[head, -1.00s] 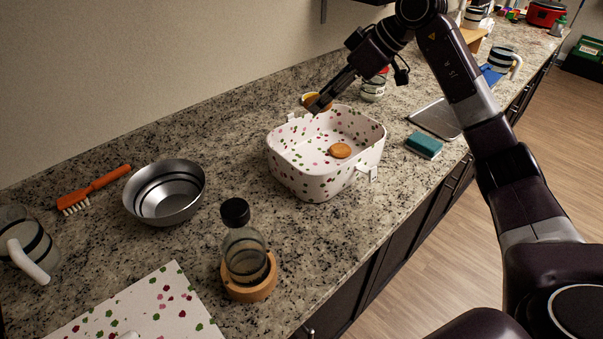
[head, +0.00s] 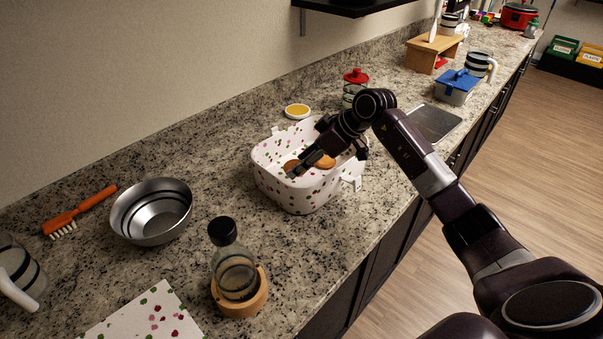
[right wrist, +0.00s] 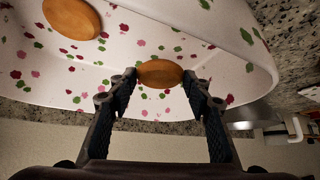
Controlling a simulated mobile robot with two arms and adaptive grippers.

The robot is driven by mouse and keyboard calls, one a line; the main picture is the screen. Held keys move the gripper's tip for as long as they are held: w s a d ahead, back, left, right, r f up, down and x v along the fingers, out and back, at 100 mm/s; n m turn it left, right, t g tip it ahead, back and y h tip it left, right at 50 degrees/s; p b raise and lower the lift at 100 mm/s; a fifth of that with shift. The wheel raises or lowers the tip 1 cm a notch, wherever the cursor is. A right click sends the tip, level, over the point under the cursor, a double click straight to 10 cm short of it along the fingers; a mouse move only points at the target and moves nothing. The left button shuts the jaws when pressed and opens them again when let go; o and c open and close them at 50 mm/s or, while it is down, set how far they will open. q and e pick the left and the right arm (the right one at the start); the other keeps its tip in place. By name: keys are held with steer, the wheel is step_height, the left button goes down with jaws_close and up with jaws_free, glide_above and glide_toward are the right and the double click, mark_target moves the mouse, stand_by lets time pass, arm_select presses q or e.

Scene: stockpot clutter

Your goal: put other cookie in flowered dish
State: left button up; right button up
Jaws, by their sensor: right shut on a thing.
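The flowered dish (head: 300,199) is a white, deep container with red and green spots, standing on the counter; its inside fills much of the right wrist view (right wrist: 235,55). One brown cookie (head: 326,161) lies on its floor, and also shows at the top left of the right wrist view (right wrist: 72,18). My right gripper (head: 296,169) reaches down inside the dish, shut on the other cookie (right wrist: 160,73). That cookie is between the fingertips, left of the lying one in the head view and partly hidden by the fingers. My left gripper is not in view.
A small yellow-centred bowl (head: 297,111) and a red-lidded jar (head: 355,85) stand behind the dish. A metal bowl (head: 152,210), orange brush (head: 80,210) and black-capped bottle (head: 236,266) are to the left and front. The counter right of the bottle is clear.

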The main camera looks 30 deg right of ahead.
mark_target(302, 174)
step_height(302, 174, down, 4)
steer(key=shift+f+p, duration=0.1)
steer(key=shift+p, duration=0.25)
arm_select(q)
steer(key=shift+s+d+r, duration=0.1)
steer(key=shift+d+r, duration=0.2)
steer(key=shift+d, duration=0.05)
arm_select(e)
steer(key=shift+f, duration=0.1)
steer(key=o, duration=1)
steer(key=shift+f, duration=0.1)
steer(key=shift+d+r, duration=0.1)
steer(key=shift+r, duration=0.15)
arm_select(q)
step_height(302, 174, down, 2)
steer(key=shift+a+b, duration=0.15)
steer(key=shift+b, duration=0.9)
arm_select(e)
steer(key=v, duration=1.2)
